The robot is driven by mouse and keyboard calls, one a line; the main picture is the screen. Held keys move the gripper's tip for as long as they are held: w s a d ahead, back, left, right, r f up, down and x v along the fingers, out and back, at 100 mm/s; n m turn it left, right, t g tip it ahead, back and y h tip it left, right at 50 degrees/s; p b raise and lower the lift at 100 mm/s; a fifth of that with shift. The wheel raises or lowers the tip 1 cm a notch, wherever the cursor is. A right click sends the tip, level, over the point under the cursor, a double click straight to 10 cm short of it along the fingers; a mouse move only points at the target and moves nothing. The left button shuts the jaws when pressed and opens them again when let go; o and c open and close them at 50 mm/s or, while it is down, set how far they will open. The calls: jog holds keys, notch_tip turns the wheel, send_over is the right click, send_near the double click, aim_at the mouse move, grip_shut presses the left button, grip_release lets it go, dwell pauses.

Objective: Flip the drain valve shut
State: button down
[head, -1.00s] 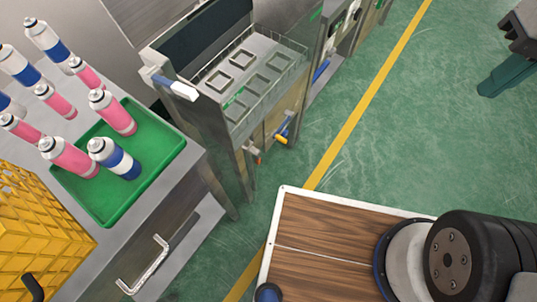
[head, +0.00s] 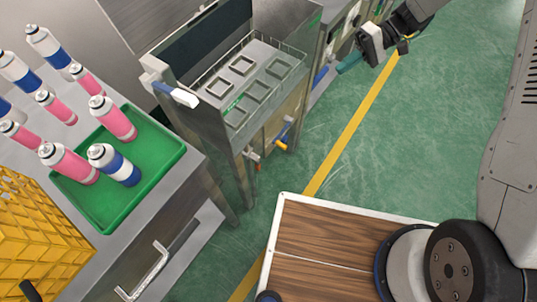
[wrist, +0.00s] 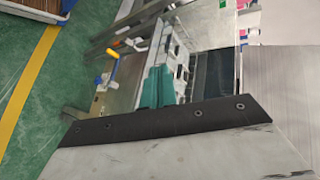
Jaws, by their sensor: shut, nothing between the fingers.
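A valve with a blue lever (head: 287,129) and a yellow end (head: 281,146) sits low on the front of the steel water bath (head: 226,118).
A blue-and-white handle (head: 176,93) sticks out at the bath's upper left. A green tray (head: 160,160) with cans stands on the left bench, beside a yellow crate (head: 35,230). Green floor with a yellow line (head: 350,128) lies open in front of the bath.

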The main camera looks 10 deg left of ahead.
jog(key=a+f+y, duration=0.2)
jog(key=a+f, duration=0.1)
jog(key=f, duration=0.8)
jog(key=a+f+y, duration=0.2)
jog(key=f, duration=0.9)
jog(key=s+f+y, duration=0.1)
jog(key=s+f, duration=0.1)
jog(key=f, duration=0.3)
jog(key=s+a+f+t+y, duration=0.1)
jog(key=s+f, duration=0.2)
jog(key=f, duration=0.3)
jog(key=s+a+f+m+y, duration=0.1)
jog(key=s+f, duration=0.1)
jog(key=f, duration=0.3)
jog(key=shift+s+f, duration=0.35)
jog(key=shift+f, duration=0.05)
jog(key=s+d+x, duration=0.1)
jog(key=s+x, duration=0.1)
jog(key=x, duration=1.1)
